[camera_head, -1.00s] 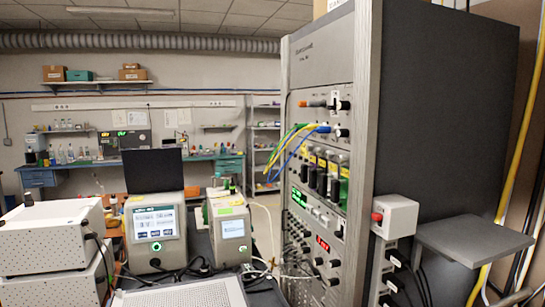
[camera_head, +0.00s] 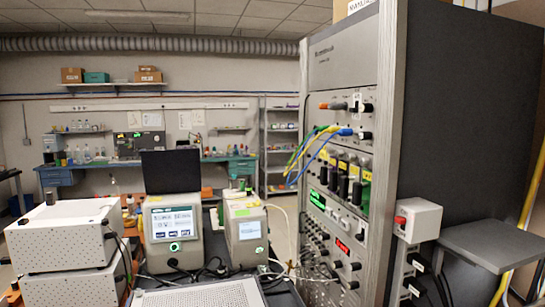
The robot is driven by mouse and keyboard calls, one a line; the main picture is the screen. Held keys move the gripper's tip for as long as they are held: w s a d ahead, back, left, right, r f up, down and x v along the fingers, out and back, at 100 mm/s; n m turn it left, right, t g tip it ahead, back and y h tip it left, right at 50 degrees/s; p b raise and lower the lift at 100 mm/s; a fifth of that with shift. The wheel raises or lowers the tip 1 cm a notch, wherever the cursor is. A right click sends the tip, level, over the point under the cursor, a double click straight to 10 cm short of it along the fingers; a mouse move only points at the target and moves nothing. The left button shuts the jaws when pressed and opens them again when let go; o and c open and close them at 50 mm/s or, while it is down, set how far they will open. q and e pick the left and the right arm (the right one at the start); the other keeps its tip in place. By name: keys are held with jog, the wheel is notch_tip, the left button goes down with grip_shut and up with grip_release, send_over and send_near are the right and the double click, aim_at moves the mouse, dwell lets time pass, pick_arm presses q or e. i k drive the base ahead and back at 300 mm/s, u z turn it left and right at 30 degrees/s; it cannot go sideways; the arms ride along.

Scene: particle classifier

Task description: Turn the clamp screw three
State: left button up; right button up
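I cannot pick out a clamp screw in the head view. Several dark knobs and plugs stick out from the front panels of a tall grey instrument rack (camera_head: 340,55) on the right. A row of dark cylindrical parts with yellow labels (camera_head: 343,186) sits mid-height on it, too small to tell in detail. Two instruments with lit screens stand left of the rack: a larger one (camera_head: 158,262) with a green round button, and a smaller one (camera_head: 245,257). Neither of my grippers is in view.
White perforated boxes (camera_head: 50,247) are stacked at the left. A perforated plate (camera_head: 200,297) lies at the bottom front. A box with a red button (camera_head: 418,218) and a small grey shelf (camera_head: 490,240) stand at the right. Cables hang around them. A blue bench (camera_head: 56,178) stands behind.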

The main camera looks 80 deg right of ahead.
aim_at(350, 157)
jog(key=k, duration=0.85)
jog(key=z, duration=1.6)
jog(key=k, duration=0.5)
jog(key=z, duration=0.2)
jog(key=i, duration=0.4)
jog(key=u, duration=0.1)
